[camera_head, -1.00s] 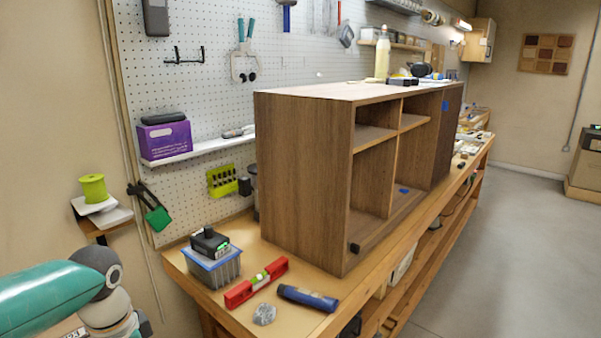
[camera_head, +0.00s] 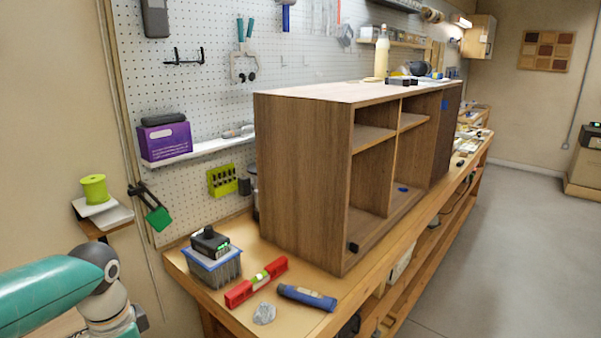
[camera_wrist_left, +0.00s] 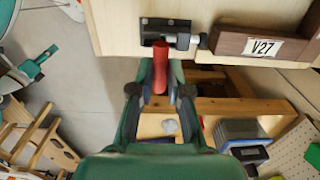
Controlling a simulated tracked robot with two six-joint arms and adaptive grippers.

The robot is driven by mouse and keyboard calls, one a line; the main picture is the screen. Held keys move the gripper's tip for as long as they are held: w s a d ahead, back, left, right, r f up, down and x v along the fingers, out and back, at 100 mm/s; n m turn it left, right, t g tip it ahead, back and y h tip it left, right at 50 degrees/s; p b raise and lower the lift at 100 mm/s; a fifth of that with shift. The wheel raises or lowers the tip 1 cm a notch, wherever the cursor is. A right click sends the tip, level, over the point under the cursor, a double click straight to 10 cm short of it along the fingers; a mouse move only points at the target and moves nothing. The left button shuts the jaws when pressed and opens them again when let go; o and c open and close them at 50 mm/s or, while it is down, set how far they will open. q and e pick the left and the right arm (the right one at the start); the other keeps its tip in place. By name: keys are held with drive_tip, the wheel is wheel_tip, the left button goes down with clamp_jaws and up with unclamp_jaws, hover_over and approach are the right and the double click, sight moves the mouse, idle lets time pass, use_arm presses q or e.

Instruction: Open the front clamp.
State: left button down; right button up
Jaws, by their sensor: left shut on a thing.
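In the left wrist view the front clamp (camera_wrist_left: 170,36) is a dark metal piece mounted near the edge of a pale wooden panel. Its red handle (camera_wrist_left: 160,66) points down the picture, away from the panel. My left gripper (camera_wrist_left: 160,92) is shut on this red handle, with one dark green finger on each side. The lower end of the handle is partly hidden between the fingers. The head view shows only part of my left arm at the lower left, not its gripper or the clamp. My right gripper is in neither view.
A brown wooden block (camera_wrist_left: 255,46) labelled V27 sits beside the clamp. In the head view a wooden cabinet (camera_head: 303,180) stands on the bench. A red level (camera_head: 257,282), a blue cylinder (camera_head: 307,297) and a lidded bin (camera_head: 214,270) lie at its near end.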

use_arm(q)
drive_tip(key=c, duration=1.2)
unclamp_jaws()
drive_tip(key=shift+w+a, duration=0.15)
drive_tip(key=shift+o, duration=0.2)
wheel_tip(320, 180, up, 7)
drive_tip(key=p, duration=0.6)
